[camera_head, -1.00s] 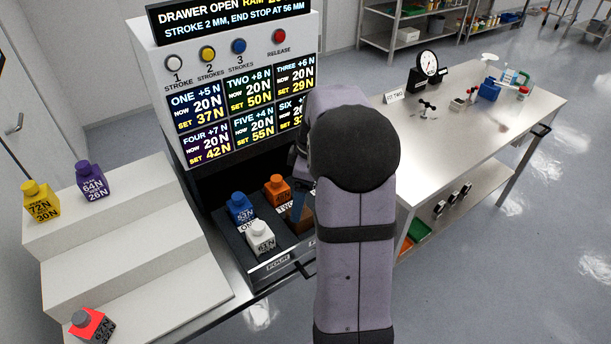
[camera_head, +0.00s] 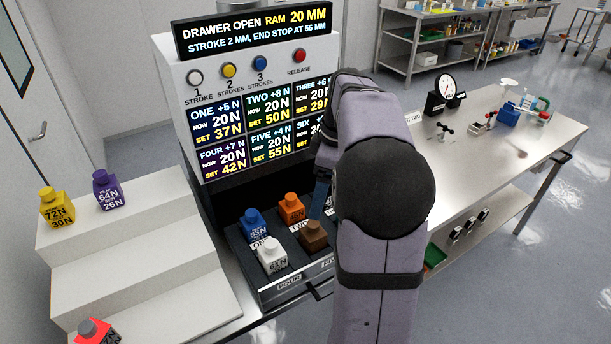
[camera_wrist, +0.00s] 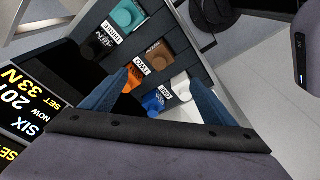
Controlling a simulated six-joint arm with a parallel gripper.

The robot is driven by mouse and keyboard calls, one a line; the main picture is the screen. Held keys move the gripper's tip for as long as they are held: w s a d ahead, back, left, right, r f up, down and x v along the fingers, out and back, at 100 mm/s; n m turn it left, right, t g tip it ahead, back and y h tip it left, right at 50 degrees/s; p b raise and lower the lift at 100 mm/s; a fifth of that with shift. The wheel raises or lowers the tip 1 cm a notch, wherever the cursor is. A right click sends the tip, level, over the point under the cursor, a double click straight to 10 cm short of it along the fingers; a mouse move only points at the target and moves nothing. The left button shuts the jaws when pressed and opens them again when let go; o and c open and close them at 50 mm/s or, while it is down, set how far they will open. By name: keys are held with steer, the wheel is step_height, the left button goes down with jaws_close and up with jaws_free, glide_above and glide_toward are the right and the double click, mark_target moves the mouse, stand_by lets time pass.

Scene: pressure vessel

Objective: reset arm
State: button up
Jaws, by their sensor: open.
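My gripper (camera_wrist: 157,80) is open in the wrist view, its two blue fingers apart and nothing held between them. In the head view my arm hides most of it; one blue finger (camera_head: 321,196) shows above the open drawer (camera_head: 283,290). The drawer holds a blue weight (camera_head: 254,224), an orange weight (camera_head: 291,208), a white weight (camera_head: 271,256) and a brown weight (camera_head: 313,236). The wrist view also shows a teal weight (camera_wrist: 127,17) and a black weight (camera_wrist: 98,47) in it.
The press panel (camera_head: 250,125) stands behind the drawer and reads drawer open, ram 20 mm. White steps (camera_head: 130,250) at left carry yellow (camera_head: 57,208), purple (camera_head: 108,191) and red (camera_head: 96,332) weights. A metal table (camera_head: 490,155) with a dial gauge (camera_head: 445,87) stands at right.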

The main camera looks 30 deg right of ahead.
steer(key=s+a+f+m+g+h+p, duration=0.1)
steer(key=s+a+f+m+p, duration=0.2)
steer(key=s+a+m+p, duration=1.1)
steer(key=s+a+f+n+b, duration=0.1)
steer(key=a+f+n+b, duration=0.1)
steer(key=f+b, duration=1.9)
steer(key=a+f+n+b, duration=0.3)
steer(key=f+b, duration=1.9)
steer(key=b, duration=0.3)
steer(key=shift+s+a+f, duration=0.15)
steer(key=shift+s+f, duration=0.1)
steer(key=shift+s, duration=0.1)
steer(key=shift+c, duration=0.3)
